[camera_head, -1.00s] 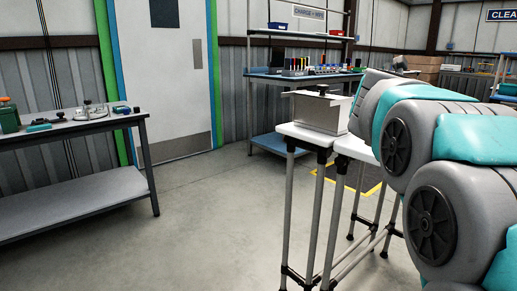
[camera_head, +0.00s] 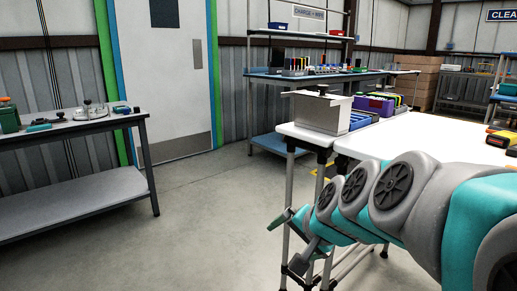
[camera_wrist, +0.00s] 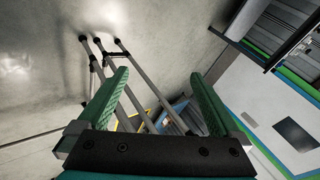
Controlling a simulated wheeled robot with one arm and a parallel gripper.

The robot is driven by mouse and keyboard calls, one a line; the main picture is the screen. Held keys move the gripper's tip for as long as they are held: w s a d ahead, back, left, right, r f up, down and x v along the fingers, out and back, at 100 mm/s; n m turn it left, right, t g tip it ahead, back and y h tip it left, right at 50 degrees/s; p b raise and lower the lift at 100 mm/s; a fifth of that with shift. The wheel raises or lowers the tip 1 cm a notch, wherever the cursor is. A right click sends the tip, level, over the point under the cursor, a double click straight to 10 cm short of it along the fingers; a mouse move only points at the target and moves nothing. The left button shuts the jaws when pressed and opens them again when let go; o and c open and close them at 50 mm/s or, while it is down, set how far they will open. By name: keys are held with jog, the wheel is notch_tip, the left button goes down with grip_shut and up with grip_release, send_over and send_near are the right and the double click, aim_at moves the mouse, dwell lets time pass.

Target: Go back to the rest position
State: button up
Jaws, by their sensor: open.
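My gripper (camera_head: 296,237) is at the end of my lowered arm, low beside the legs of the white table (camera_head: 425,132) in the head view. In the wrist view my gripper (camera_wrist: 158,95) shows two green fingers spread wide with nothing between them. Beyond the fingers are grey table legs (camera_wrist: 135,80) and the concrete floor (camera_wrist: 50,95). The gripper is below the level of the tabletop.
A metal box (camera_head: 320,110) and a purple bin (camera_head: 372,104) stand on the white table. A workbench (camera_head: 75,128) with tools is at the left. A door (camera_head: 165,75) is behind. The floor between is clear.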

jog(key=s+d+f+n+g+h, duration=0.1)
jog(key=s+d+f+n+g, duration=0.1)
jog(key=s, duration=0.6)
jog(key=s+d+f+n+g+h, duration=0.1)
jog(key=s+d+f+n+g, duration=0.1)
jog(key=s+f, duration=0.4)
jog(key=s+d+f+n+g+h, duration=0.1)
jog(key=s+d+f+n+g, duration=0.2)
jog(key=s, duration=0.9)
notch_tip(320, 180, down, 2)
jog(key=shift+d+f+g+h, duration=0.1)
jog(key=shift+d+g+h, duration=0.25)
jog(key=shift+g, duration=0.55)
